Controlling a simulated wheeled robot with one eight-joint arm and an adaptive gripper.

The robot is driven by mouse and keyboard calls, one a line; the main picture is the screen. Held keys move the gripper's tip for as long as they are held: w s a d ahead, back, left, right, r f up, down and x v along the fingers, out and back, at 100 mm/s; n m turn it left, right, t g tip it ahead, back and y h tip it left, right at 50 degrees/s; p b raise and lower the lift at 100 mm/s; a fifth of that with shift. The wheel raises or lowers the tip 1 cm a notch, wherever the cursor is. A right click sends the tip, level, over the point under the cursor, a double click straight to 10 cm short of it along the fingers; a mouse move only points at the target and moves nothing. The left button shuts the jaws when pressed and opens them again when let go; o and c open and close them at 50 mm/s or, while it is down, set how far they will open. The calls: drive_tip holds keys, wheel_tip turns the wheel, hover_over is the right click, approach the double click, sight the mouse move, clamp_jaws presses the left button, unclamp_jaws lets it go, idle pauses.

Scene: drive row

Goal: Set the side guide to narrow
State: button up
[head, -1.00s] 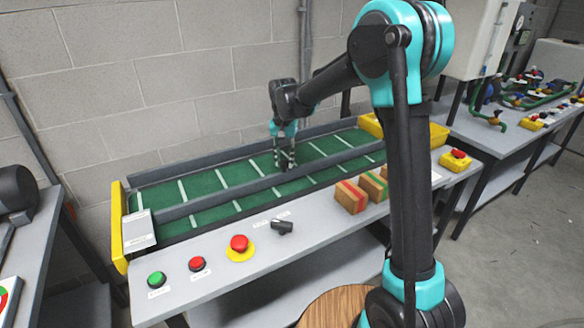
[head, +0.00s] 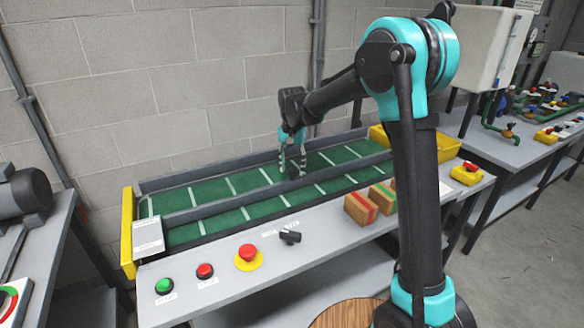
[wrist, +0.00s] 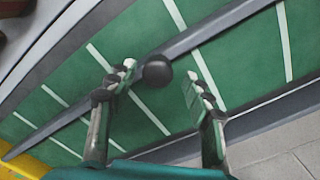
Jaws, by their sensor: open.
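The side guide (head: 225,210) is a long dark grey rail running lengthwise over the green belt (head: 204,194). It crosses the wrist view (wrist: 212,36) diagonally. A round black knob (wrist: 157,71) sits on the rail; it shows as a small dark shape in the head view (head: 296,173). My gripper (head: 292,158) is open above the belt at the knob. In the wrist view my gripper (wrist: 161,78) has one finger on each side of the knob, with gaps showing on both sides. Whether the fingertips reach down to knob height is hard to tell.
The front ledge carries a green button (head: 164,286), a red button (head: 205,271), a red emergency stop (head: 248,254) and a black switch (head: 290,237). Boxes (head: 361,207) stand farther right. A yellow bin (head: 379,137) is at the belt's far end. A wall is behind.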

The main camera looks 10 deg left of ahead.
wheel_tip(320, 180, up, 12)
idle(0.5)
drive_tip(key=shift+f, duration=0.1)
